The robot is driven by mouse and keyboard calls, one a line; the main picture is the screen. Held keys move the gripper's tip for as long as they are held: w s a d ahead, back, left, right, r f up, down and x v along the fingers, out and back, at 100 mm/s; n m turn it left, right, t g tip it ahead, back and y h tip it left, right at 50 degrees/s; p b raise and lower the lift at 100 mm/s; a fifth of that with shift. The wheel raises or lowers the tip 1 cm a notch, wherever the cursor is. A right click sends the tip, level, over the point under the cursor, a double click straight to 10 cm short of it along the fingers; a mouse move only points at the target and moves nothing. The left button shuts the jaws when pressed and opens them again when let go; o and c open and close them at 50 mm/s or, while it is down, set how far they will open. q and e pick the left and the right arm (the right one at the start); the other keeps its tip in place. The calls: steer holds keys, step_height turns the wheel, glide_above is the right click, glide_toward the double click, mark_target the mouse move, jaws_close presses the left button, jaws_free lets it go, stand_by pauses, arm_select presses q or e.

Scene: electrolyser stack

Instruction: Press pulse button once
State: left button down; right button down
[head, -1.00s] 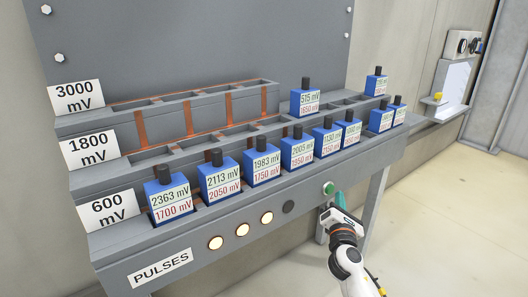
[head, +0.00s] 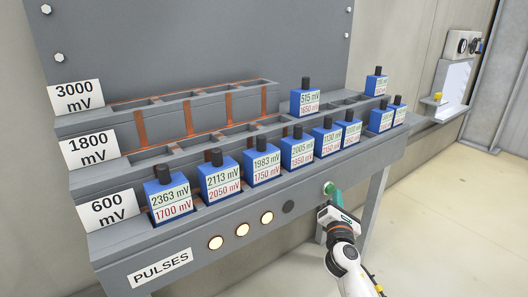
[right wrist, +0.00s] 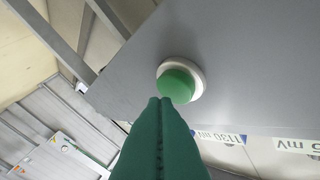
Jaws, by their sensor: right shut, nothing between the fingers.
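The green pulse button (head: 328,188) sits in a pale ring on the front panel of the grey rack, at the right end of a row of round lamps. In the right wrist view the button (right wrist: 177,83) shows just beyond my fingertips. My right gripper (head: 336,197) is shut and empty, its green fingers pointing at the button. In the right wrist view the fingertips (right wrist: 160,101) overlap the button's lower left edge; I cannot tell if they touch it. My left gripper is not in view.
Blue cells (head: 219,180) with millivolt labels stand in the stepped rack (head: 250,203). The floor at right is clear.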

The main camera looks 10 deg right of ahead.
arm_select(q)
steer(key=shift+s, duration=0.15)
arm_select(e)
steer(key=shift+w, duration=0.15)
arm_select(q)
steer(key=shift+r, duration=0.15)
arm_select(e)
steer(key=shift+w+a, duration=0.15)
steer(key=shift+w, duration=0.05)
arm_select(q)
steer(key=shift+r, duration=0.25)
arm_select(e)
steer(key=shift+w, duration=0.1)
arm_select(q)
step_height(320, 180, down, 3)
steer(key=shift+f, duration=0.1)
arm_select(e)
steer(key=shift+s+d, duration=0.35)
steer(key=shift+s, duration=0.55)
arm_select(q)
steer(key=shift+p, duration=0.3)
